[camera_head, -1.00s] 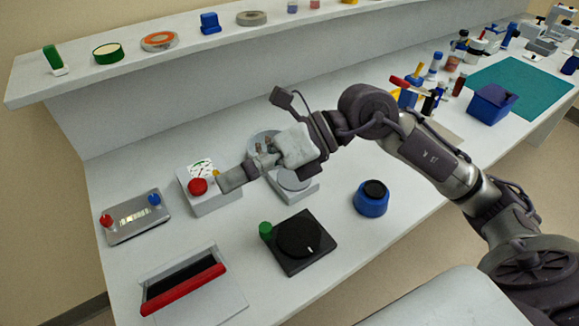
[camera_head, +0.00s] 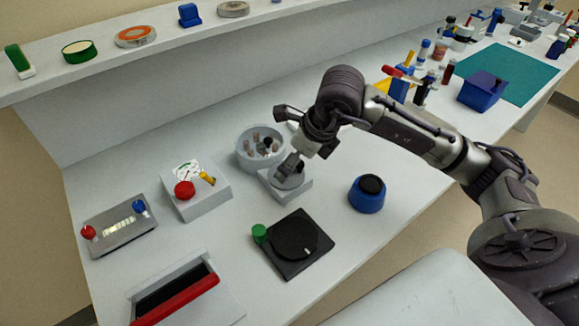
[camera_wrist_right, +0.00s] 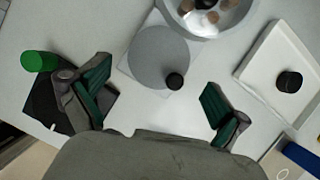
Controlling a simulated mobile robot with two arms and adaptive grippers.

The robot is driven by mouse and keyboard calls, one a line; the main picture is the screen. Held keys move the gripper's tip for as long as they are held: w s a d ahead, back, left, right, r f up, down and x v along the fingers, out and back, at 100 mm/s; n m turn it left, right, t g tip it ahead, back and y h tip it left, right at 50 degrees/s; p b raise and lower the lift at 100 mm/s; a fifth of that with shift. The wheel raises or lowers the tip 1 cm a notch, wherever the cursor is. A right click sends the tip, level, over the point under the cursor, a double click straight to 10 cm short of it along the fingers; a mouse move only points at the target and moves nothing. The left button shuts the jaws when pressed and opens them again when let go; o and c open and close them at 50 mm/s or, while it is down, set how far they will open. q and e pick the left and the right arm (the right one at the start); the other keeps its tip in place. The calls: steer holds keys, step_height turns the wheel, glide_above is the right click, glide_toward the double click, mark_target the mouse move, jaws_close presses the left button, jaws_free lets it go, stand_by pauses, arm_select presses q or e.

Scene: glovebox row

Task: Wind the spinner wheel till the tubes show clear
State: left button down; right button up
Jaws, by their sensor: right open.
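The spinner wheel is a flat grey disc (camera_wrist_right: 158,55) with a small black knob (camera_wrist_right: 174,81) near its edge. It sits on a pale grey base (camera_head: 299,191), partly covered by my gripper in the head view. Behind it stands a round grey bowl (camera_head: 240,155) holding several tubes (camera_wrist_right: 210,17). Their contents are too small to judge. My right gripper (camera_head: 290,172) is over the wheel. In the wrist view its green-padded fingers (camera_wrist_right: 157,92) are wide apart, with the knob between them and not gripped. My left gripper is not in view.
A gauge box (camera_head: 205,203) with a red knob stands left of the wheel. A black turntable plate (camera_head: 280,262) with a green knob lies in front. A blue jar (camera_head: 366,199) stands to the right. A white tray (camera_wrist_right: 255,72) shows in the wrist view.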

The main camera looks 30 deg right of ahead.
mark_target(290, 176)
steer(key=shift+x, duration=1.95)
steer(key=shift+s, duration=0.15)
steer(key=c, duration=1.3)
